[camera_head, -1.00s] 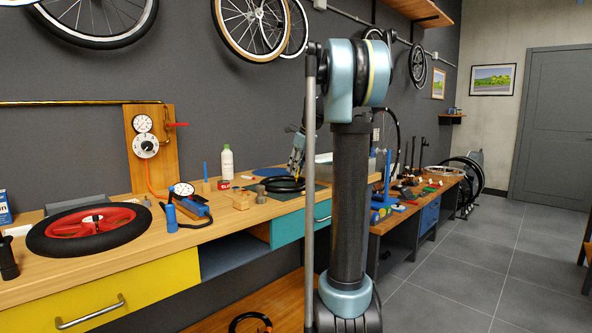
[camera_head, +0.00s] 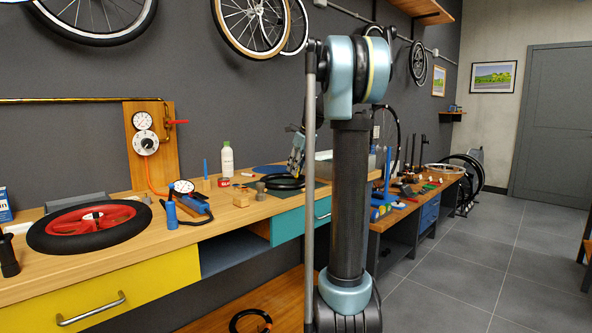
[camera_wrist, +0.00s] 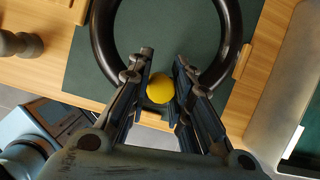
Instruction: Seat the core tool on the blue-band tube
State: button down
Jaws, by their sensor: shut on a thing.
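A black ring-shaped tube (camera_wrist: 103,42) lies on a dark green mat (camera_wrist: 85,75) in the wrist view. In the head view black tubes (camera_head: 284,182) lie on the far part of the bench. No blue band can be made out on them. My gripper (camera_wrist: 166,62) points at the near inner edge of the ring. Its fingers are closed around a round yellow thing (camera_wrist: 160,88), seemingly the top of the core tool. The tool's lower end and any valve under it are hidden. In the head view my gripper (camera_head: 297,160) is just above the tubes, partly behind my arm.
Small wooden blocks (camera_wrist: 245,60) stand beside the ring, and a grey knobbed part (camera_wrist: 18,44) is at left. A pale tray (camera_wrist: 290,85) is at right.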

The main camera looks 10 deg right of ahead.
jog(key=c, duration=1.4)
grip_release()
jog(key=shift+o, duration=0.2)
jog(key=shift+r, duration=0.1)
jog(key=v, duration=1.1)
jog(key=shift+s+r, duration=0.15)
jog(key=shift+r, duration=0.15)
jog(key=shift+d, duration=0.1)
jog(key=s+a+f+n+h, duration=0.1)
jog(key=s+a+f+n, duration=0.1)
jog(key=s+f+n, duration=0.8)
jog(key=s+a+f+n+h, duration=0.1)
jog(key=s+f+n, duration=0.45)
jog(key=s, duration=0.75)
jog(key=s+f+n+g+h, duration=0.1)
jog(key=s+f+n, duration=1.1)
jog(key=s+f, duration=0.6)
notch_tip(320, 180, down, 3)
jog(key=shift+d+r, duration=0.2)
jog(key=shift+d, duration=0.05)
